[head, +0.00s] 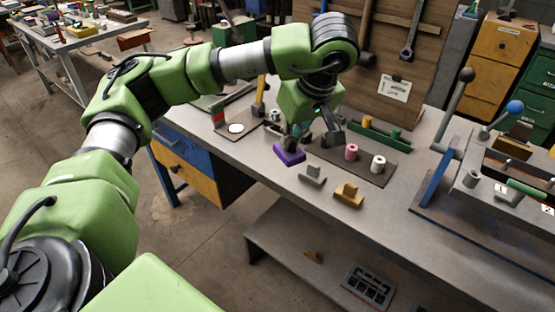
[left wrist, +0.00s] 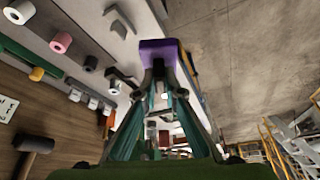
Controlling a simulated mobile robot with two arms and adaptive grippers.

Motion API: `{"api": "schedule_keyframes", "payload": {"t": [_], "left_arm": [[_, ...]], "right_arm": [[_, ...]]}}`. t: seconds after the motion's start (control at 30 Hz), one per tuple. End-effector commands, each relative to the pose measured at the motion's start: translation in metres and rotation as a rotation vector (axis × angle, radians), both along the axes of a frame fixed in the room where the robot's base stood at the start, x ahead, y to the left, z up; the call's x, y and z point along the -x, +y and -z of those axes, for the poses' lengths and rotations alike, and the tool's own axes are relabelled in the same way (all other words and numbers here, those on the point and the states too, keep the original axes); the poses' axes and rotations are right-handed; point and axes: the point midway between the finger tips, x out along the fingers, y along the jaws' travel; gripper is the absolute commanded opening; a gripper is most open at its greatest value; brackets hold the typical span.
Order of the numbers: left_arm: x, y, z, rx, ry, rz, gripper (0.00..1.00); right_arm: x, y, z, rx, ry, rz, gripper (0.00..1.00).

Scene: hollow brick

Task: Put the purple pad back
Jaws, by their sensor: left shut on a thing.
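The purple pad (head: 289,155) is a flat block with a raised part, near the left end of the grey workbench (head: 270,174). My left gripper (head: 301,136) reaches down to it and is shut on it. In the left wrist view the purple pad (left wrist: 158,46) sits at the tips of my left gripper (left wrist: 159,72). I cannot tell whether the pad touches the bench or is a little above it. My right gripper is not in view.
A dark board (head: 368,175) holds a pink spool (head: 351,152) and a white spool (head: 378,165). A grey bracket (head: 312,176) and a yellow bracket (head: 348,195) stand near the front edge. A board with a white disc (head: 236,128) lies left. A lever fixture (head: 436,190) stands right.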

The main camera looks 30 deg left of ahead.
Motion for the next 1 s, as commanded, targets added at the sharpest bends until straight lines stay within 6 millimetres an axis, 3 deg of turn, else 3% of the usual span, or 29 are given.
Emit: {"api": "schedule_keyframes", "payload": {"t": [0.13, 0.33, 0.4, 0.6, 0.77, 1.0], "left_arm": [[-0.022, 0.025, 0.019, 0.003, 0.008, -0.009, 0.0], [-0.058, 0.061, 0.035, -0.003, 0.007, -0.008, 0.0], [-0.065, 0.068, 0.052, -0.003, 0.008, -0.005, 0.0], [-0.082, 0.083, 0.079, -0.002, 0.004, -0.001, 0.0], [-0.087, 0.088, 0.089, -0.002, 0.004, 0.0, 0.0], [-0.091, 0.091, 0.119, -0.001, 0.005, 0.002, 0.0]], "right_arm": [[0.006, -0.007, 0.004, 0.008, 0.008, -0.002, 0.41], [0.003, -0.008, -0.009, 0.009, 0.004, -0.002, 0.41], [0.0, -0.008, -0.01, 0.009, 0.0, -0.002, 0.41], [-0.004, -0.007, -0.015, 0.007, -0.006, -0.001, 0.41], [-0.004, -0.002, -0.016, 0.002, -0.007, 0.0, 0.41], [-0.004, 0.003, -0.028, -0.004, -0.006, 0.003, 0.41]]}}
